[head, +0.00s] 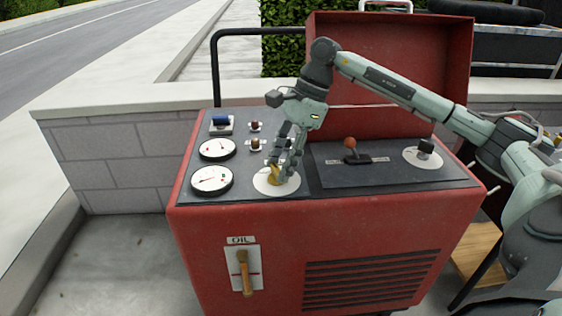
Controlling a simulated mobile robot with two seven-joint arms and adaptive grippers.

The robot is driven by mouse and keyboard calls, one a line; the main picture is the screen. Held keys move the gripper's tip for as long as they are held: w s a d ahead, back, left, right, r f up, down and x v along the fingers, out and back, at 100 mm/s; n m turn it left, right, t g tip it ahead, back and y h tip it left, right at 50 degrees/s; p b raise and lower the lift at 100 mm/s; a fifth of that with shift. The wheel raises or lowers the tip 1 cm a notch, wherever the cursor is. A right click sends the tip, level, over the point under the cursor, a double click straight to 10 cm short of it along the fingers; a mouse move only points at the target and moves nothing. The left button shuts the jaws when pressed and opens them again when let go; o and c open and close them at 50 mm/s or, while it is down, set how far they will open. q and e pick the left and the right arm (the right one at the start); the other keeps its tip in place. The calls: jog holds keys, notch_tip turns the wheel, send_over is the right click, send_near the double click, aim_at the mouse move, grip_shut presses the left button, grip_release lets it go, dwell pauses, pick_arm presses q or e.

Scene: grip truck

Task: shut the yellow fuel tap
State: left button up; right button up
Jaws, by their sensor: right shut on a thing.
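The yellow fuel tap (273,175) sits on a round white plate (262,187) near the front of the red machine's dark top panel (325,187). My right gripper (282,174) reaches down onto the tap from above, its fingers shut on it. The fingers hide part of the tap, so its exact angle is hard to tell. My left gripper is out of view.
A lever with an orange knob (351,146) and a black knob (425,147) stand to the right. The raised red lid (400,50) rises behind.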

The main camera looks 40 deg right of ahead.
jog(key=n, duration=0.2)
jog(key=n+g, duration=0.1)
jog(key=shift+w+n, duration=0.2)
jog(key=shift+n, duration=0.2)
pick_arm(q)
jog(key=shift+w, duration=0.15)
pick_arm(e)
jog(key=shift+n+g, duration=0.5)
jog(key=shift+n, duration=0.3)
jog(key=o, duration=1.2)
jog(key=shift+c, duration=0.2)
notch_tip(320, 180, up, 10)
